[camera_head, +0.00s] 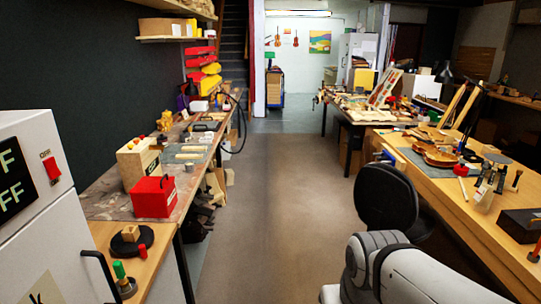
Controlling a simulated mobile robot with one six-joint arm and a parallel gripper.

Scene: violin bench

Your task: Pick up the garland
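I cannot make out a garland in the head view. Part of my own white and grey arm shows at the bottom right, over the floor. My gripper is not in the picture, so its fingers and anything in them are hidden from me.
A long bench (105,206) on the left holds a red box (153,197) and a wooden box (138,163). A white machine (40,215) stands front left. A black chair (386,197) is beside the right workbench (467,214), which holds violins (441,157). The aisle floor (277,195) is clear.

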